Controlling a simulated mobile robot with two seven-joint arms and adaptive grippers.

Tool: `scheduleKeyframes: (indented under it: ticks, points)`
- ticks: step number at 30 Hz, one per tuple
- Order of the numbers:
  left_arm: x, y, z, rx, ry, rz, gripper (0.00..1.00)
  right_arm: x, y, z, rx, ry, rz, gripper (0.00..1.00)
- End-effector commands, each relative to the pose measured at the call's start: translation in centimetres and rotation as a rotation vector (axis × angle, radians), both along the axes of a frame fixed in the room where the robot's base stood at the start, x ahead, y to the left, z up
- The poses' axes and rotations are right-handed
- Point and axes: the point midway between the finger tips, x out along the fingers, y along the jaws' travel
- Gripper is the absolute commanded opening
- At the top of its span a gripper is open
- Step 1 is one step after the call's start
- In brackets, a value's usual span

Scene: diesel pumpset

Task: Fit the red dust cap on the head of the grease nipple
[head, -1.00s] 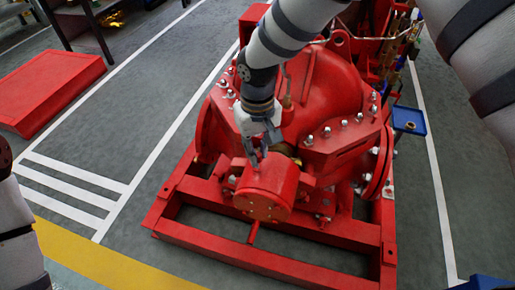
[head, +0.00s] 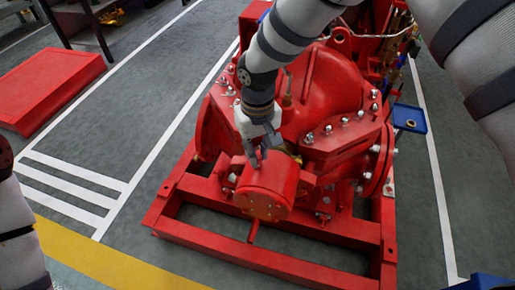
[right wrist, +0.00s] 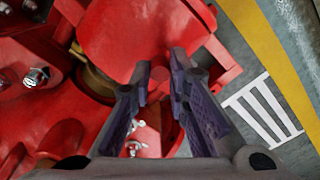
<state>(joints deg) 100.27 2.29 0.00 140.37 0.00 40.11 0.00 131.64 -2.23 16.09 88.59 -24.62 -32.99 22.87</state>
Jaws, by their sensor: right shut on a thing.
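My right gripper (head: 257,160) is just above the top of the red cylindrical bearing housing (head: 266,187) at the near end of the pump. In the right wrist view its two dark fingers (right wrist: 159,82) point at the housing (right wrist: 140,40). A small round red piece, the dust cap (right wrist: 159,74), shows between the fingertips, and the gripper is shut on it. The cap is red against red, so its edges are hard to make out. I cannot make out the grease nipple; it is hidden or too small. My left gripper is out of view.
The red pump casing (head: 325,90) with bolted flanges stands behind the housing on a red base frame (head: 270,262). A blue tray (head: 409,118) is at the right. A red platform (head: 48,88) lies on the floor at the left. Open grey floor surrounds the frame.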

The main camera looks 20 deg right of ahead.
Motion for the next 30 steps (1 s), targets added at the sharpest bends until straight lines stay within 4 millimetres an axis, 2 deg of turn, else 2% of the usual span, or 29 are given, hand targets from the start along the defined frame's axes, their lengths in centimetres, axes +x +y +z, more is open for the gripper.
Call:
scheduleKeyframes:
  ticks: [26,27,29,30]
  points:
    - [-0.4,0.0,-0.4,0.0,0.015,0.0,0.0,0.0,0.0,-1.6,-0.001,0.001,0.0,0.09]
    - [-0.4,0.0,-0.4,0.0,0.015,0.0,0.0,0.0,0.0,-1.6,-0.001,0.001,0.0,0.23]
    - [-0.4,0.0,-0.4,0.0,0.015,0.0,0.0,0.0,0.0,-1.6,0.0,0.001,0.0,0.36]
    - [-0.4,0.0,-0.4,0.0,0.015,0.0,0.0,0.0,0.0,-1.6,0.0,0.001,0.0,0.39]
